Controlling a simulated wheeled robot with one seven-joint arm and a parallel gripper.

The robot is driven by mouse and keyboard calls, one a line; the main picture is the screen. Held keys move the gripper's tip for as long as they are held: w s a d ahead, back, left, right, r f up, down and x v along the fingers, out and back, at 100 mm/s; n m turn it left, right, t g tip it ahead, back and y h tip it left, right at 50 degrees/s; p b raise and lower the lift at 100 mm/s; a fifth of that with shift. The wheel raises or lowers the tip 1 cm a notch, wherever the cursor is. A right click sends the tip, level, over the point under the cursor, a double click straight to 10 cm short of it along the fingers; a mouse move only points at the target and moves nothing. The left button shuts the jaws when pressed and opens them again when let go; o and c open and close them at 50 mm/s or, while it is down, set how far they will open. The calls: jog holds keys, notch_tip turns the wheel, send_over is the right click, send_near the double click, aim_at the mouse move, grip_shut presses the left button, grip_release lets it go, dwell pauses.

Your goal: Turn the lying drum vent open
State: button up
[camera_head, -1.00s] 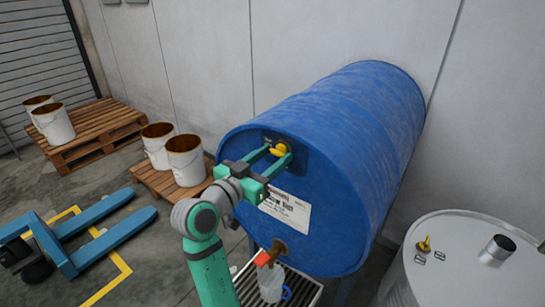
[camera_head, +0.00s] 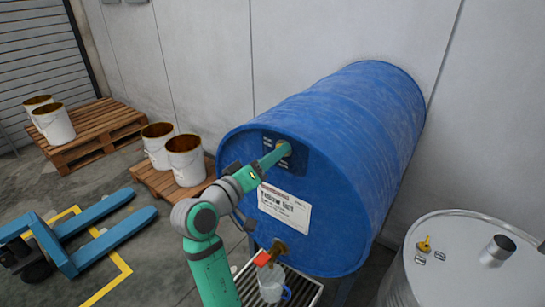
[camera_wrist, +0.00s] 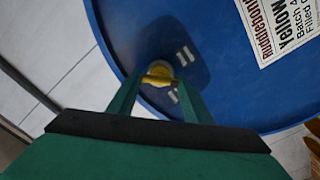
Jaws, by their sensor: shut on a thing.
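The blue drum (camera_head: 345,150) lies on its side with its flat end facing me; the same end fills much of the wrist view (camera_wrist: 230,80). The yellow vent (camera_wrist: 158,77) sits on a dark patch near the top of that end. My gripper (camera_head: 284,148) reaches to the vent in the head view and hides most of it. In the wrist view my gripper (camera_wrist: 157,84) has its two fingers on either side of the yellow vent handle, shut on it. The handle lies roughly crosswise between the fingers there.
Below the drum's tap with a red handle (camera_head: 262,258), a clear jug (camera_head: 271,284) stands on a grate (camera_head: 304,286). A grey-white drum (camera_head: 465,265) stands upright at right. Pallets with pails (camera_head: 186,160) and a blue pallet jack (camera_head: 95,230) are at left.

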jog(key=n, duration=0.8)
jog(key=shift+f+n, duration=0.1)
jog(key=shift+n, duration=0.2)
dwell(0.5)
jog(key=o, duration=1.1)
jog(key=shift+c, duration=0.2)
jog(key=v, duration=1.1)
jog(key=shift+w+f, duration=0.1)
